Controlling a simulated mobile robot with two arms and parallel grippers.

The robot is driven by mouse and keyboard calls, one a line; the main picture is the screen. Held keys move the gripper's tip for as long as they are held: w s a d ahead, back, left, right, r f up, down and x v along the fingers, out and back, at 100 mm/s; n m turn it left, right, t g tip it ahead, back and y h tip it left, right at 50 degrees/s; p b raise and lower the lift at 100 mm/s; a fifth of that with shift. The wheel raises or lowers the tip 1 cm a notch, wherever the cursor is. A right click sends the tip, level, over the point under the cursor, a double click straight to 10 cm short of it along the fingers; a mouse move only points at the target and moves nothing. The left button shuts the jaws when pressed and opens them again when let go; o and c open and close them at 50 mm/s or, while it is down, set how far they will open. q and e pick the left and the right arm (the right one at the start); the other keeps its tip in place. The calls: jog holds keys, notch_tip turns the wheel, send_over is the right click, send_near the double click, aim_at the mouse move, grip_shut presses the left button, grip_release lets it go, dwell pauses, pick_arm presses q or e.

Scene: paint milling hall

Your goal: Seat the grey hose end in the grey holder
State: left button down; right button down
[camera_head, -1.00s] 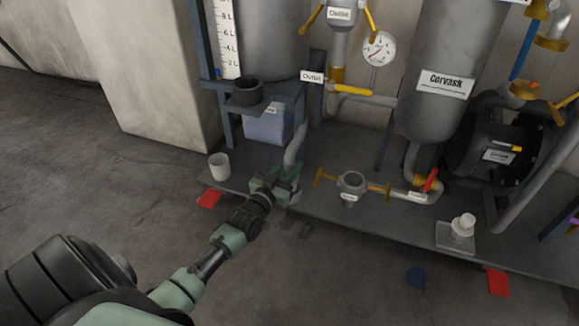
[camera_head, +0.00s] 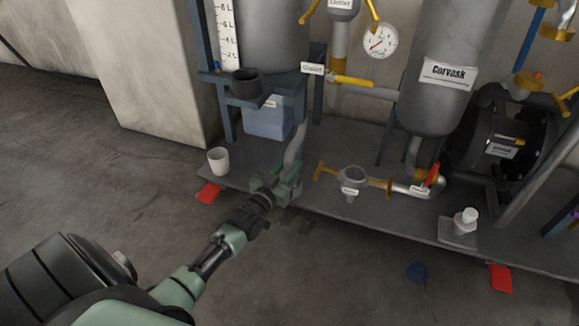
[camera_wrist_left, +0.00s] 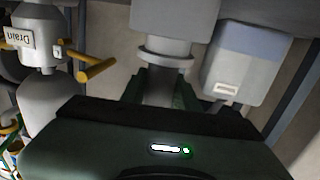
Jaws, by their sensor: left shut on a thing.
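The grey hose (camera_head: 296,150) rises from my left gripper (camera_head: 278,186) beside the tank stand. In the left wrist view, the green fingers of the gripper (camera_wrist_left: 160,88) are shut around a grey cylindrical hose end (camera_wrist_left: 165,58) with a wider collar above them. The fingers partly hide it. A dark grey cup-shaped holder (camera_head: 246,84) sits on a bracket at the front of the stand, above and left of my left gripper. I cannot tell for sure that it is the grey holder of the task. The right gripper is not in view.
A blue container (camera_head: 268,122) stands under the tank. A white cup (camera_head: 218,160) stands at the platform's left. A drain fitting (camera_head: 352,178) with yellow handles is right of my gripper. A white bottle (camera_head: 464,222) is farther right. The floor in front is mostly clear.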

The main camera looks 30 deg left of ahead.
pick_arm(q)
jog(key=c, duration=1)
grip_release()
jog(key=shift+r, duration=0.15)
jog(key=shift+o, duration=0.2)
jog(key=shift+f, duration=0.2)
jog(key=s+p, duration=0.1)
jog(key=s, duration=0.1)
jog(key=s+p, duration=0.3)
jog(key=s, duration=0.2)
jog(key=shift+d+r+p, duration=0.25)
jog(key=shift+p, duration=0.15)
jog(key=shift+s+f, duration=0.1)
jog(key=shift+s, duration=0.25)
